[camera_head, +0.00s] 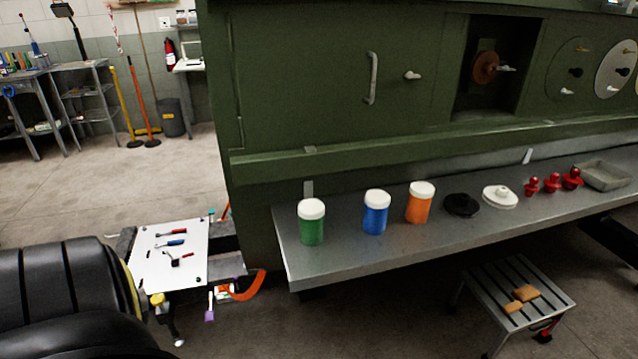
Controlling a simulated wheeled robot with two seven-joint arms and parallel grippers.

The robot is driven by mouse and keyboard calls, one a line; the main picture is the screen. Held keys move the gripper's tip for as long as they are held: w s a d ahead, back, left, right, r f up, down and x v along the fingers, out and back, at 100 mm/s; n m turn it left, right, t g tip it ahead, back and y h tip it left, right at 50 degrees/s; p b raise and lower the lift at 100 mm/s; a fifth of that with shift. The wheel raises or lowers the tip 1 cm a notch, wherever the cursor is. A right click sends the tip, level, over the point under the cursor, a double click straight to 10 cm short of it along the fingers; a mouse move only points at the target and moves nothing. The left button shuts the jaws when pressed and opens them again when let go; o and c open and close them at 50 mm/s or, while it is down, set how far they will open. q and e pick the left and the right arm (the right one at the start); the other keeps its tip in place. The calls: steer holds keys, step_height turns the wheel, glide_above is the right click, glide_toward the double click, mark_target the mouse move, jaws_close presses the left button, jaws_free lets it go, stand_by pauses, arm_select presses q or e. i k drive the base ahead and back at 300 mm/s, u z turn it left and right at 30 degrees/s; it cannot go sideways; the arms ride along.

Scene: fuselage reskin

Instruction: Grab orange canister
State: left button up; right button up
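The orange canister (418,207) with a white lid stands upright on the grey metal shelf (340,262) below the green fuselage panel. A blue canister (376,216) with a white lid stands just to its left, apart from it. A green canister (311,226) with a white lid stands further left, near the shelf's left end. Neither of my grippers shows in the head view, so nothing is seen touching the canisters.
Right of the orange canister lie a black disc (461,205), a white disc (500,196), several red knobbed pieces (552,183) and a grey tray (604,175). A step stool (515,295) stands below the shelf. A tool board (172,250) and black seat (62,300) are at lower left.

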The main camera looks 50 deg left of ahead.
mark_target(421, 193)
steer(key=u, duration=0.9)
steer(key=i, duration=0.5)
